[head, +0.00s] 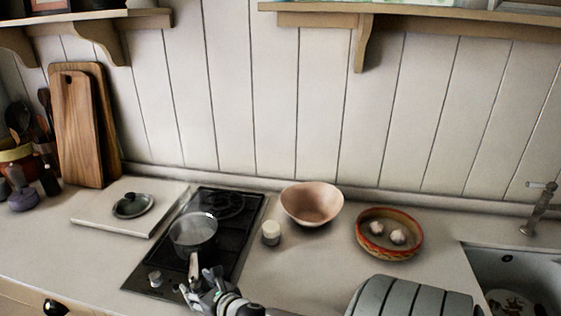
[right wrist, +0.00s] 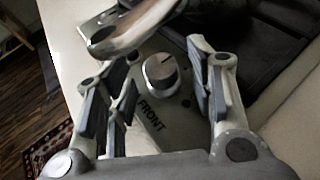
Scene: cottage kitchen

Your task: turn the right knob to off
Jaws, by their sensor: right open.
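The black stove (head: 228,236) has a front control strip with a silver left knob (head: 155,278). My right gripper (head: 196,287) is over the strip, to the right of that knob, and hides the strip there. In the right wrist view, the open fingers of my right gripper (right wrist: 160,92) stand on either side of a round silver knob (right wrist: 160,72) with a dark pointer line. It appears to be the right knob. A gap shows between knob and fingers, and "FRONT" is printed beside it. My left gripper is not in view.
A pan (head: 193,236) stands on the stove, its handle (head: 194,264) reaching forward close to my right gripper. A lid (head: 132,205) lies on a white board (head: 95,212) at left.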

